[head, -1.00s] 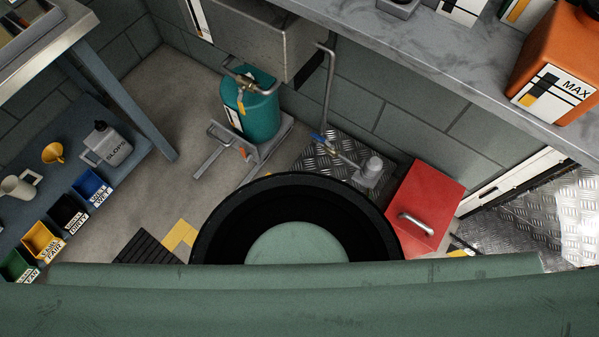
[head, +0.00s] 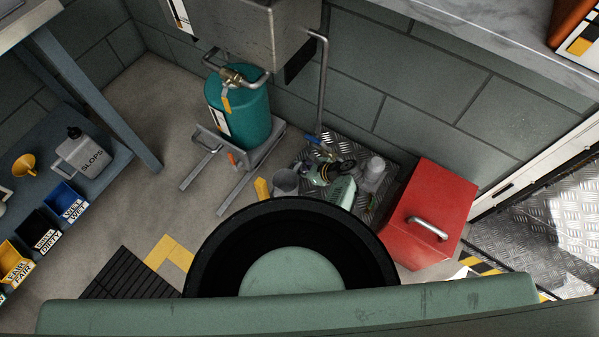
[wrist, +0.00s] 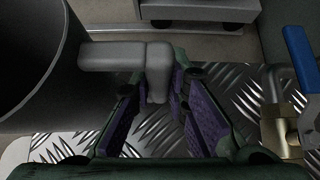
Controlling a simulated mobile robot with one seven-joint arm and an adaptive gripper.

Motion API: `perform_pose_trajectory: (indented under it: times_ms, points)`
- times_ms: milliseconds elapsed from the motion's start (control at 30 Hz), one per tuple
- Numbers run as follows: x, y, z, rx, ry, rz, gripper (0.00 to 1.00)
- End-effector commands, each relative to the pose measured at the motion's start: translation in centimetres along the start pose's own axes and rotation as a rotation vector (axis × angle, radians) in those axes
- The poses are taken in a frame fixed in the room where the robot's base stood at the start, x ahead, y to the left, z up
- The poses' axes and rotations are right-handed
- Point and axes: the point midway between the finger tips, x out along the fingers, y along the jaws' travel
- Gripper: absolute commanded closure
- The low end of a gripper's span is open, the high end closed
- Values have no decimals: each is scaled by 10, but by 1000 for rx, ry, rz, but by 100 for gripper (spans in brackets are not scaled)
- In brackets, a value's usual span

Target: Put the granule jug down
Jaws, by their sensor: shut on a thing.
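The granule jug is a plain grey jug (head: 285,181) in the middle of the head view, by the left edge of the chequer plate. In the wrist view its dark round body (wrist: 35,55) fills the left side and its grey handle (wrist: 115,56) reaches right. My gripper (head: 311,174) is shut on that handle, which sits between the purple finger pads in the wrist view (wrist: 160,90). I cannot tell whether the jug's base touches anything, and its contents are hidden.
The chequer plate (head: 322,144) carries a pipe with a blue-handled valve (head: 313,138) and a grey fitting (head: 374,170). A red bin (head: 432,205) stands right. A teal tank (head: 240,112) stands on a trolley (head: 262,150) behind left. Bare floor (head: 165,200) lies left.

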Motion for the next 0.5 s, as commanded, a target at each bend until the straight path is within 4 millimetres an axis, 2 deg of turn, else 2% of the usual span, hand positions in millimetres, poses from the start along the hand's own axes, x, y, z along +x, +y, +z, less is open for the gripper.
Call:
perform_pose_trajectory:
  times_ms: [367, 400, 500]
  points:
    - [3, 0, -3, 0, -1, 0, 100]
    - [3, 0, -3, -1, 0, 0, 83]
    - [2, 0, -3, -1, 0, 0, 77]
